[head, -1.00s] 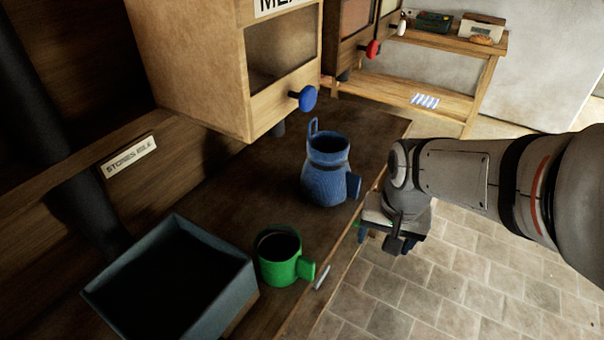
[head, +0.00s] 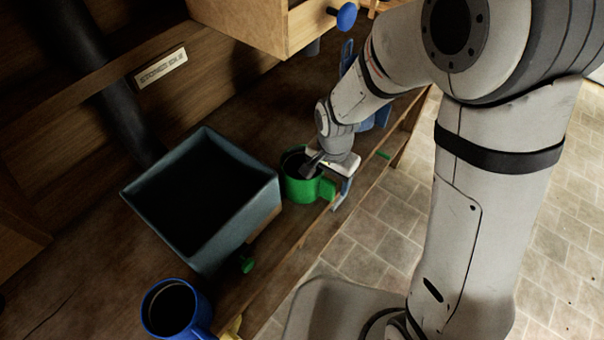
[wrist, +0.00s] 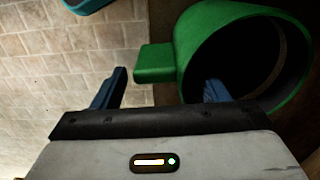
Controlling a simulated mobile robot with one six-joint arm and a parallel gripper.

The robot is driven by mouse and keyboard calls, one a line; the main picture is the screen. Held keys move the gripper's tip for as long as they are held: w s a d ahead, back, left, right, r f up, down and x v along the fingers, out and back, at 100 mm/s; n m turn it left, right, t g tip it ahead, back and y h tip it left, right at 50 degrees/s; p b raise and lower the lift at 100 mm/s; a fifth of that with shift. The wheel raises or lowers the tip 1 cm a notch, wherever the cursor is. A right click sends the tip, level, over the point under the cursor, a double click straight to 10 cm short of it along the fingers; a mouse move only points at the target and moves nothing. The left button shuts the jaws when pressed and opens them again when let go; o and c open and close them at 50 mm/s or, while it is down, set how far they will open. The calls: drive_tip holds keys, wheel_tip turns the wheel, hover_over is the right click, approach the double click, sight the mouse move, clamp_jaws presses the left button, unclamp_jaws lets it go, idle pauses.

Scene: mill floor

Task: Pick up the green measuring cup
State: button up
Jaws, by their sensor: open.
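The green measuring cup (head: 303,187) stands upright on the wooden bench in the head view, its handle pointing right toward the bench edge. It also fills the upper right of the wrist view (wrist: 190,50), with its dark mouth facing the camera. My gripper (head: 328,180) is right at the cup's handle side, partly covering it. In the wrist view my gripper (wrist: 165,82) is open and empty. One blue finger is left of the handle over the floor. The other overlaps the cup's mouth near the wall; I cannot tell how deep it sits.
A dark grey-blue bin (head: 262,200) stands left of the cup. A blue mug (head: 172,308) is at the lower left, and a green knob (head: 246,265) shows below the bin. A blue jug (head: 347,56) is mostly hidden behind my arm. Tiled floor lies right of the bench.

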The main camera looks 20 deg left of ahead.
drive_tip(key=shift+f, duration=1.35)
drive_tip(key=shift+c, duration=0.3)
drive_tip(key=c, duration=1.4)
drive_tip(key=shift+r, duration=0.1)
